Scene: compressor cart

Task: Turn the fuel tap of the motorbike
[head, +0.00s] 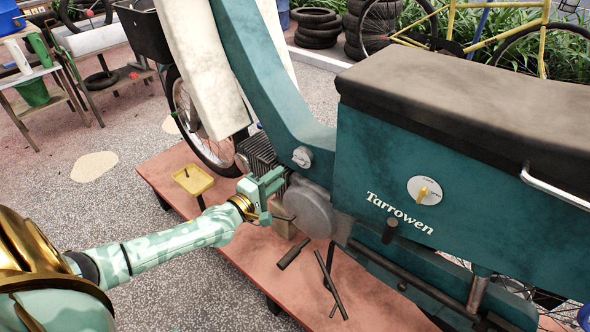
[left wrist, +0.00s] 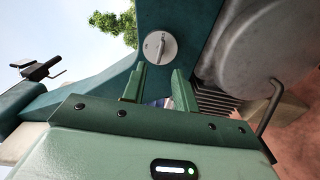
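A round silver knob (head: 302,156) with a raised grip bar sits on the lower teal frame of the motorbike, above the engine. It also shows in the left wrist view (left wrist: 160,46), just past the fingertips, with the bar close to upright in that picture. My left gripper (head: 275,188) is beside the engine, below and left of the knob in the head view. Its two green fingers (left wrist: 157,80) are apart with nothing between them, and they appear short of the knob. A second dial, pale with a yellow lever (head: 424,190), is on the side panel by "Tarrowen". My right gripper is not in view.
A round grey engine cover (head: 310,208) and a bent rod (left wrist: 268,105) are close to my gripper.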

